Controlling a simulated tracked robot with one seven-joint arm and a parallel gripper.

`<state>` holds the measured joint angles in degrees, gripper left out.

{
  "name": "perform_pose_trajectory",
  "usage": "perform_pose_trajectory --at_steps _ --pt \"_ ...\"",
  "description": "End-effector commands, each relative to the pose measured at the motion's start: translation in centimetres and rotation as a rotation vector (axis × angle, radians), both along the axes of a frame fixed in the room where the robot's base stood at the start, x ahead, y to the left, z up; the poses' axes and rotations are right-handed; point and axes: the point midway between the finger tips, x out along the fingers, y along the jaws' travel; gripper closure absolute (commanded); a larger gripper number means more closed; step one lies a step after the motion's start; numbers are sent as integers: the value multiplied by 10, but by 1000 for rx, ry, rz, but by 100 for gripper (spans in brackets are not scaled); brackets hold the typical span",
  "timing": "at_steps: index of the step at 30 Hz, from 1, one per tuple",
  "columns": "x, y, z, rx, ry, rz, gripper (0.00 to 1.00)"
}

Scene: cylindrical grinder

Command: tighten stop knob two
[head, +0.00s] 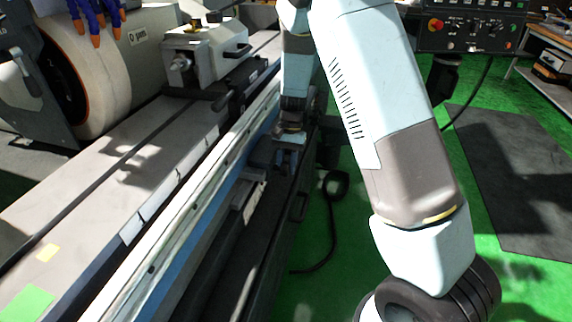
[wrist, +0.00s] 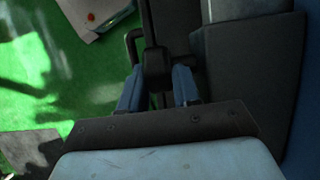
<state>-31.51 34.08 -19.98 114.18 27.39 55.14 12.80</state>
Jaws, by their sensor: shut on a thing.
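My gripper (wrist: 158,82) shows in the wrist view as two blue fingers, one on each side of a dark knob (wrist: 156,62), and is shut on it. A dark stem runs up from this knob towards the top edge. I see no label telling which stop knob it is. In the head view my gripper (head: 287,158) points down at the front side of the grinder, beside the blue-edged table. The knob is not clearly visible there, as the gripper and shadow cover it.
The grinder's long table (head: 105,200) runs along the left, with the large grinding wheel guard (head: 105,75) behind it. A dark handle (head: 298,205) sticks out on the machine's front. A control panel (head: 470,27) stands at top right.

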Motion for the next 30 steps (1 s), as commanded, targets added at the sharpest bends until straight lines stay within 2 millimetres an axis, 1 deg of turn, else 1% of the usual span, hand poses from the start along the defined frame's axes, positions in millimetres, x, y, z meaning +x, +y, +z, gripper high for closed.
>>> perform_pose_trajectory --at_steps 1,18,19,20,27,30 --pt "4 0 1 4 0 -1 99" --pt "4 0 1 12 20 -2 99" --pt "4 0 1 12 20 -2 66" --pt "4 0 1 12 20 -2 63" --pt "2 0 1 11 23 -1 63" --pt "4 -1 4 11 23 -1 63"
